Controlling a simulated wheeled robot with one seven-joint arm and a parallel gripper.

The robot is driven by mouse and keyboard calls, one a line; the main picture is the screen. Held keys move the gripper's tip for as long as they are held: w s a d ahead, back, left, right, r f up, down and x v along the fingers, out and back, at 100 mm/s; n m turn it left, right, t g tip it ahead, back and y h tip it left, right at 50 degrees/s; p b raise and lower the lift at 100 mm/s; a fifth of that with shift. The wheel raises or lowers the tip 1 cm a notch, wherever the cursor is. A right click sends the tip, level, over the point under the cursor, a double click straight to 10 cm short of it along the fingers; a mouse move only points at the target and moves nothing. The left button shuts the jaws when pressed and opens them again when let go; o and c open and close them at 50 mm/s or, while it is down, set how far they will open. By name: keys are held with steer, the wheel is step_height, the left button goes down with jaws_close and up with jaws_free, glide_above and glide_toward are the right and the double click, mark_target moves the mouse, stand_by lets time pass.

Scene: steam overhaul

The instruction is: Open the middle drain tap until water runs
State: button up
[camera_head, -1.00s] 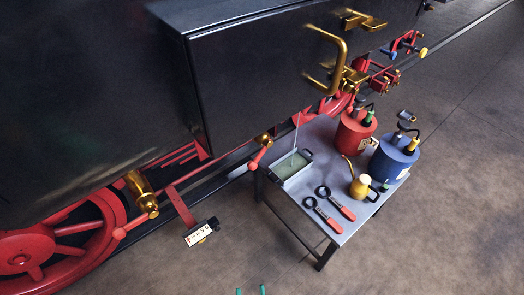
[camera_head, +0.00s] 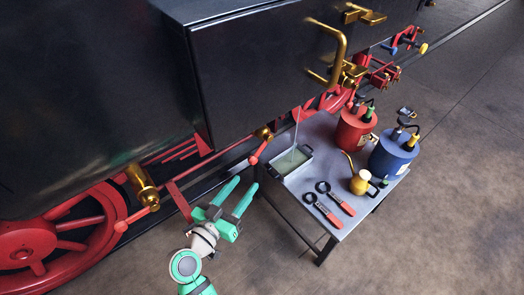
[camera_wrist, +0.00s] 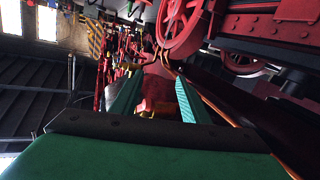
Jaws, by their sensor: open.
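A brass drain tap (camera_head: 264,133) with a red lever (camera_head: 256,155) sits low on the black locomotive, between another brass tap (camera_head: 142,184) at the left and brass fittings (camera_head: 352,75) at the right. Its lever slants down to the left. My gripper (camera_head: 247,183) is open and empty, below and slightly left of that lever, apart from it. In the wrist view my two green fingers (camera_wrist: 156,98) stand apart, with blurred red and brass parts beyond them. No water shows at the middle tap's mouth.
A grey table (camera_head: 300,201) close to the right of my gripper holds a tray (camera_head: 308,157), two red-handled tools (camera_head: 340,203), a yellow oil can (camera_head: 359,184), a red can (camera_head: 352,133) and a blue can (camera_head: 388,160). A thin pale line rises from the tray. The front floor is clear.

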mark_target(260, 149)
step_height(260, 149, up, 6)
steer(key=a+m+g+h, duration=0.1)
steer(key=m+h, duration=0.2)
steer(key=m, duration=0.1)
steer(key=x, duration=1)
steer(key=shift+w+d+r, duration=0.2)
steer(key=shift+w+d, duration=0.05)
steer(key=shift+d, duration=0.05)
jaws_close()
